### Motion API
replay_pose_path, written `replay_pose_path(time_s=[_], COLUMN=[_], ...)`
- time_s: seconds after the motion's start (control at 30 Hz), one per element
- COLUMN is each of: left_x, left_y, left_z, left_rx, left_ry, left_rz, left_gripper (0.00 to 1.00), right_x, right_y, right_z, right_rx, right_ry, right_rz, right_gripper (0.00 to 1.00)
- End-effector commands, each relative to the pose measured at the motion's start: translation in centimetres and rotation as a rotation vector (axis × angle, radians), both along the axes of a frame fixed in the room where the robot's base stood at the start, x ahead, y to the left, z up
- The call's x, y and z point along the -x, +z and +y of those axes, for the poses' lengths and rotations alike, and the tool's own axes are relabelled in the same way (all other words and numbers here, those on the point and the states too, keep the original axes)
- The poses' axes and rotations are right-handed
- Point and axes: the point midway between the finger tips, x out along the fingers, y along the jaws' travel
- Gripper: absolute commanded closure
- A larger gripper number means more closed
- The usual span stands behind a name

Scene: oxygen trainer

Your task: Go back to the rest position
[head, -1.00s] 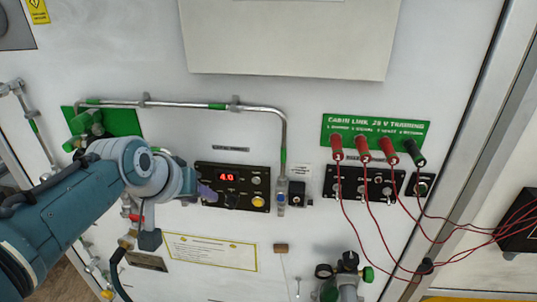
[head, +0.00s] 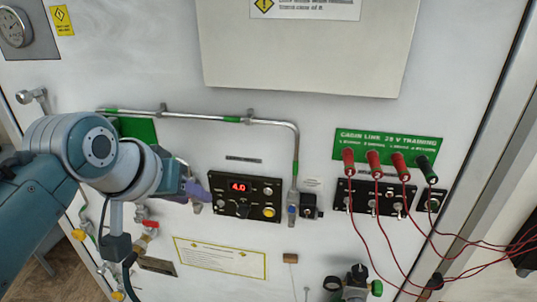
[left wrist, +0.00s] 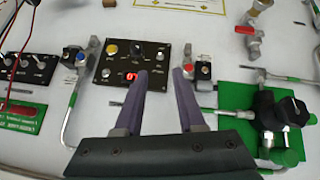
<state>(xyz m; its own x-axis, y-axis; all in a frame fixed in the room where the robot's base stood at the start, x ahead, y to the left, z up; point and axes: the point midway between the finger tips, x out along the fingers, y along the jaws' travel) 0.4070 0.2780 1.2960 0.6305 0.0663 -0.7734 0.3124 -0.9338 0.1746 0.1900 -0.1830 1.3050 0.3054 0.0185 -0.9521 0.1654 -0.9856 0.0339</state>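My left gripper (head: 197,190) is in front of the white wall panel, just left of the black control box (head: 224,206) with the red "4.0" display. In the left wrist view my left gripper (left wrist: 162,73) has its two purple fingers apart with nothing held between them. The control box (left wrist: 123,49) shows beyond them, and the left-hand finger partly covers its display. My right gripper is in neither view.
A green valve block (left wrist: 250,90) with a black knob is beside the fingers. A metal pipe (head: 190,115) runs above the box. Red cables (head: 362,225) hang from plugs on the right. A pale cover (head: 305,50) is at the top.

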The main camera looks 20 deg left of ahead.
Motion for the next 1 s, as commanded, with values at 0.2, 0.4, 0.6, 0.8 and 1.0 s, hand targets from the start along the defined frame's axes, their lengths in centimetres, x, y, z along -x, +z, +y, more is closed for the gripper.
replay_pose_path(time_s=[0.2, 0.4, 0.6, 0.8, 1.0], left_x=[0.7, 0.7, 0.7, 3.9, 14.1], left_y=[0.8, 0.8, 0.8, 3.2, 8.9], left_z=[-0.1, -0.1, -0.1, -1.3, -6.0], left_rx=[0.001, 0.001, 0.0, -0.058, -0.166], left_ry=[0.0, 0.001, 0.0, -0.079, -0.33], left_rz=[0.0, 0.0, 0.0, 0.066, 0.256], left_gripper=[0.61, 0.61, 0.61, 0.61, 0.61], right_x=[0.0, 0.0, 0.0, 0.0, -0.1], right_y=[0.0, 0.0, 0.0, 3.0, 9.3], right_z=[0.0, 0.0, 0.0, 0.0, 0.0], right_rx=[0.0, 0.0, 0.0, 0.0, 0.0], right_ry=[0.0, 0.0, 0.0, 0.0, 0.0], right_rz=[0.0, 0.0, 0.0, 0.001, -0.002], right_gripper=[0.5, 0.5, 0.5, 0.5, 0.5])
